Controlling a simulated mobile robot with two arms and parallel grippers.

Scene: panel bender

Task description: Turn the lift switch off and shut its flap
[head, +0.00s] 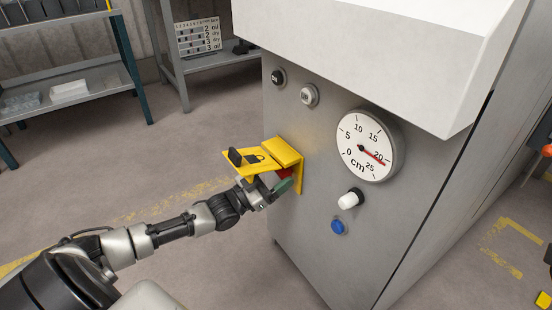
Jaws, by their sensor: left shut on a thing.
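The lift switch sits on the yellow plate (299,177) on the front of the grey machine. Its yellow flap (252,158) is open, standing out from the panel like a shelf, with a black tab and a padlock mark on it. Under the flap a small red part, the switch handle (284,173), shows in part. My left gripper (278,187) is beneath the flap at this handle and shut on it; a dark green piece shows beside the fingers. The fingers and flap hide much of the switch, so its position cannot be told. My right gripper is not in view.
The panel also bears a round cm gauge (370,146) with a red needle near 20, a white-capped black knob (350,199), a blue button (338,227) and two small knobs above. A white housing (370,50) overhangs the panel. Shelves (75,85) stand back left; the floor between is clear.

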